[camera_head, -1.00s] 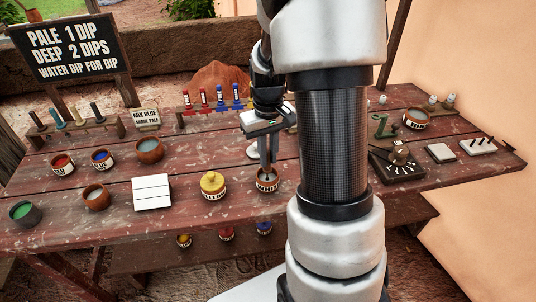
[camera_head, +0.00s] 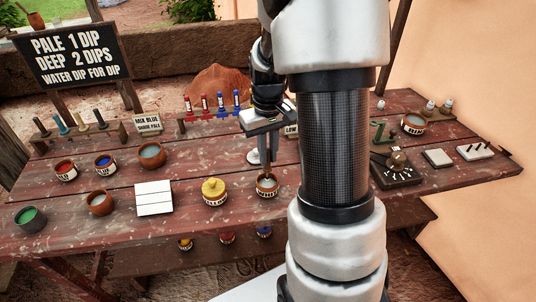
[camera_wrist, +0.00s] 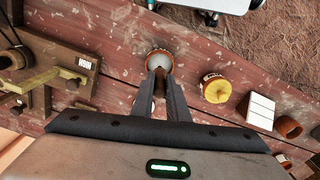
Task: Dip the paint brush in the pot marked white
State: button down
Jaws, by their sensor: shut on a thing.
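The pot marked white (camera_head: 267,193) is a small brown pot with grey-white contents and a pale label, on the front half of the table. It also shows in the wrist view (camera_wrist: 149,56), just beyond my fingertips. My gripper (camera_head: 264,158) points down directly above this pot. It is shut on a thin brown thing, the paint brush (camera_wrist: 159,84), which shows between the fingers in the wrist view. The brush's lower end is over or inside the pot mouth; I cannot tell how deep. Its bristles are not clearly seen.
A yellow lidded pot (camera_head: 214,192) stands just left of the white pot. A white tile (camera_head: 154,198), red (camera_head: 65,170) and blue (camera_head: 105,163) pots and a green pot (camera_head: 30,218) are further left. A dark board (camera_head: 396,170) lies right, past my arm.

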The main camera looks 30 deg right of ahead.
jog(key=shift+r+p, duration=1.25)
jog(key=shift+r, duration=0.7)
jog(key=shift+d, duration=0.1)
